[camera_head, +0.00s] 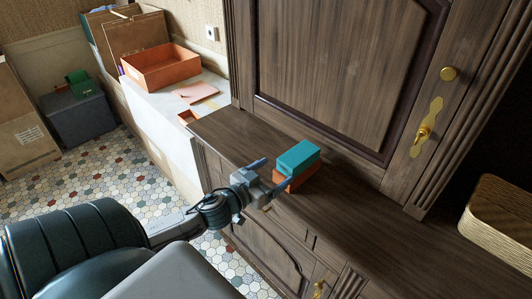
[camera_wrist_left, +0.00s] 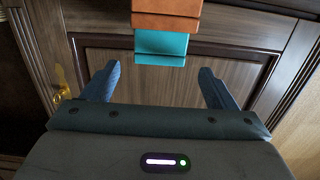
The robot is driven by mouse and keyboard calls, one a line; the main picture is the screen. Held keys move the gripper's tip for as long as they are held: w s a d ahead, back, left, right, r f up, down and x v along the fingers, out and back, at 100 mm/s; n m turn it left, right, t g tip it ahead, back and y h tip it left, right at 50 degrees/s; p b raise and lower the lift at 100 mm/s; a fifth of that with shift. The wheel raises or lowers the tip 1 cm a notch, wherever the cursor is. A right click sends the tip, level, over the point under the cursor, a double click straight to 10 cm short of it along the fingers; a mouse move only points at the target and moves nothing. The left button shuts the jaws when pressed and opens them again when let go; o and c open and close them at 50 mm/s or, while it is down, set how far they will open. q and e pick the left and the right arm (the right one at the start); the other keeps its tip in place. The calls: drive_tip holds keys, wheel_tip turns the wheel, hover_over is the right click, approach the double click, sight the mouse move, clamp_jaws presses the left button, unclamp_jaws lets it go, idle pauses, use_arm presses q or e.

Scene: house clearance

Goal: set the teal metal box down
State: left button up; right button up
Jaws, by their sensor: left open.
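The teal metal box (camera_head: 298,157) rests on top of an orange box (camera_head: 301,178) on the brown ledge of the wooden cabinet (camera_head: 345,205). My left gripper (camera_head: 268,178) is just left of the two boxes, its fingers spread. In the left wrist view the open fingers (camera_wrist_left: 160,72) have nothing between them. The teal box (camera_wrist_left: 161,46) and the orange box (camera_wrist_left: 166,14) show beyond the fingertips, at the top of that view. The teal box looks apart from the fingers. My right gripper is not in view.
The cabinet door (camera_head: 345,70) with brass fittings rises behind the ledge. A woven basket (camera_head: 500,222) stands at the right. An open orange box (camera_head: 160,68) sits on a white surface at the back left. The ledge between the teal box and basket is clear.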

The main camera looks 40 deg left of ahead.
use_arm(q)
drive_tip(key=shift+s+r+b, duration=0.1)
drive_tip(key=shift+s+b, duration=0.25)
drive_tip(key=shift+s, duration=0.75)
